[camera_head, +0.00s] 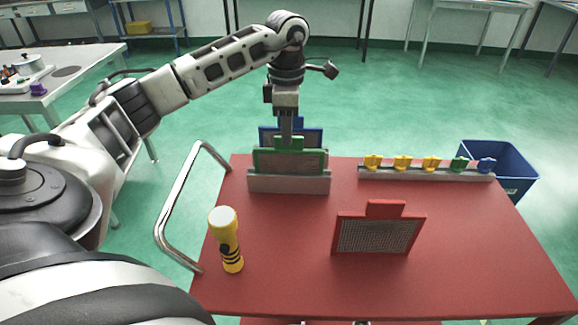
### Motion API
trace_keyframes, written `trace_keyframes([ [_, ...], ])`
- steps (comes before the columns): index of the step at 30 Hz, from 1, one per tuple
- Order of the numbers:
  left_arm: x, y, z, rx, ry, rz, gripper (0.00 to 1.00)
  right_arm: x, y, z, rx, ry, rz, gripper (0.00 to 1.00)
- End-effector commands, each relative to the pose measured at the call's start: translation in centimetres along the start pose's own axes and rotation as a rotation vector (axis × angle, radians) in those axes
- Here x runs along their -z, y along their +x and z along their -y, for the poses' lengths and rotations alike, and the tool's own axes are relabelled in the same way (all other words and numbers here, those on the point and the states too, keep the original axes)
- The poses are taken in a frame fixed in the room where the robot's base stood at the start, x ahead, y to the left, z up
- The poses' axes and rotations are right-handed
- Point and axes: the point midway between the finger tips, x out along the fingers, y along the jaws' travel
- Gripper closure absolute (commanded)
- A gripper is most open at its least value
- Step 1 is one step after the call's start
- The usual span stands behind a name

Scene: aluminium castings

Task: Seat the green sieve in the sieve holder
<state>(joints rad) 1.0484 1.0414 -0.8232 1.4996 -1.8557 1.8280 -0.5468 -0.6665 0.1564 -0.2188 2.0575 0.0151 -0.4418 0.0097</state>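The green sieve (263,160) is upright at the grey sieve holder (288,184), at the far left of the red table. Its lower edge meets the top of the holder; I cannot tell how deep it sits. My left gripper (286,141) points down from above, with its fingers at the tab on the sieve's top edge, and looks shut on it. A blue sieve (313,136) stands just behind the green one, partly hidden. A red sieve (378,236) stands upright on the table, nearer and to the right. My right gripper is not in view.
A yellow flashlight (226,240) stands at the table's left, beside a metal rail (178,200). A grey rack (424,174) with several coloured pieces lies along the far right edge. A blue bin (517,178) is beyond it. The table's right front is clear.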

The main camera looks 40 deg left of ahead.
Motion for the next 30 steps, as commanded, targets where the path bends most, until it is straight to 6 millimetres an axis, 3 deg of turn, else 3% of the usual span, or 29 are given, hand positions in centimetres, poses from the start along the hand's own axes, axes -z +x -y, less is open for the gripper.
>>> trace_keyframes([
  [6, -0.3, 2.8, -0.1, 0.005, 0.000, -0.003, 0.65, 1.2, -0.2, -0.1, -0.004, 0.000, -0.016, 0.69],
  [10, -0.3, 4.5, -0.2, 0.003, 0.001, -0.002, 0.65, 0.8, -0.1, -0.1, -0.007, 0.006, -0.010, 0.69],
  [19, -0.3, 5.2, -0.2, 0.001, 0.000, 0.000, 0.65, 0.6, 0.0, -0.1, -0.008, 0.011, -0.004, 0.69],
  [20, -0.3, 5.2, -0.2, 0.001, 0.000, 0.000, 0.68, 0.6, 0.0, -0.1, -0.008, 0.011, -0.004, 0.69],
  [23, -0.3, 5.2, -0.2, 0.001, 0.000, 0.000, 0.96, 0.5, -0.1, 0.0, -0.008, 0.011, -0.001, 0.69],
  [24, -0.3, 5.2, -0.2, 0.001, 0.000, 0.000, 1.00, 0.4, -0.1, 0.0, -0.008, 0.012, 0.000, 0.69],
  [30, -0.3, 5.1, -0.2, 0.001, 0.000, 0.000, 1.00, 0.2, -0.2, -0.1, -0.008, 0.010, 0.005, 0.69],
])
